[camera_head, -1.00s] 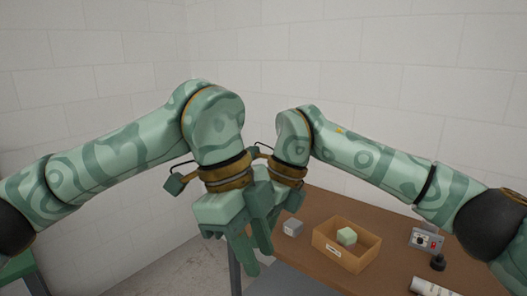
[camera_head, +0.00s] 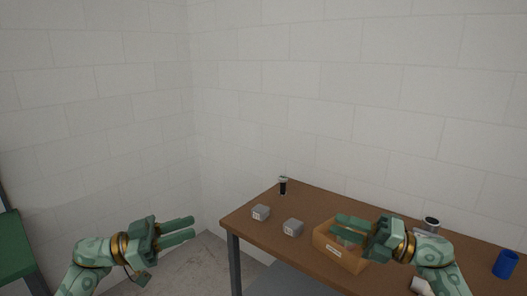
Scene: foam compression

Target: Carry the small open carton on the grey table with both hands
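The small open carton (camera_head: 352,264) is brown, with a white label on its front, and stands on the table (camera_head: 262,236). The tabletop looks brown here, with grey legs. My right gripper (camera_head: 339,226) is in front of the carton in the picture and hides much of its opening; its two fingers are apart and point left. I cannot tell whether it touches the carton. The pale block inside is mostly hidden. My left gripper (camera_head: 193,229) is open and empty, left of the table, its fingers pointing right.
Two grey blocks (camera_head: 261,213) (camera_head: 293,228) sit left of the carton. A dark cylinder (camera_head: 283,186) stands at the back edge. A dark-topped can (camera_head: 431,224), a blue cup (camera_head: 505,264) and a white cylinder (camera_head: 421,286) are to the right. A green surface (camera_head: 14,247) is at far left.

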